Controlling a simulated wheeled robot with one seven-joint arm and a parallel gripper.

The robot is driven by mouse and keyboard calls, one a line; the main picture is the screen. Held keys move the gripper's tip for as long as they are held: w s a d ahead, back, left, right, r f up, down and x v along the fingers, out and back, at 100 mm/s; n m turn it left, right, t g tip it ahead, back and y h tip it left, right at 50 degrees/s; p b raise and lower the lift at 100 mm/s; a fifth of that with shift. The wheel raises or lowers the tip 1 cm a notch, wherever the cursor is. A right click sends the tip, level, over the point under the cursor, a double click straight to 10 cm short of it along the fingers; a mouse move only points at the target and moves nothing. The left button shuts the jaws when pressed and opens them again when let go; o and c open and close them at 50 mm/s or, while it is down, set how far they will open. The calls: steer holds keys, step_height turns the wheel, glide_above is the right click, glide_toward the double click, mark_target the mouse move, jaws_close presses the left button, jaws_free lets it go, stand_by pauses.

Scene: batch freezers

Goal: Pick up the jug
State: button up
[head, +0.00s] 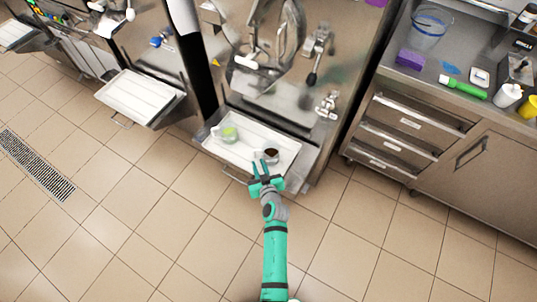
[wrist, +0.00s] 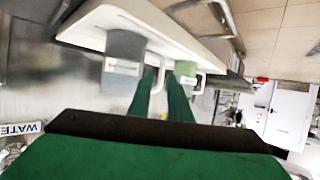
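Two small light jugs stand on a white tray (head: 243,162) in the head view. The right jug (head: 270,154) has dark contents, and the left one (head: 228,133) has green contents. My gripper (head: 262,167) is at the tray's front edge, close to the right jug. In the wrist view the view is turned over. The nearer jug (wrist: 122,66) is grey with a label. Its white handle (wrist: 160,80) shows between my two green fingers (wrist: 162,95), which are apart. Contact cannot be told. The other jug (wrist: 187,69) is farther off.
The tray sits at the front of a steel machine (head: 250,90), whose spout and levers stand behind it. Another empty white tray (head: 140,97) is to the left. A steel counter with drawers (head: 400,125) stands at the right. The tiled floor in front is clear.

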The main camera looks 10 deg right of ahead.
mark_target(255, 157)
steer(key=shift+x, duration=3.75)
steer(key=shift+a, duration=0.15)
steer(key=shift+c, duration=0.4)
jaws_close()
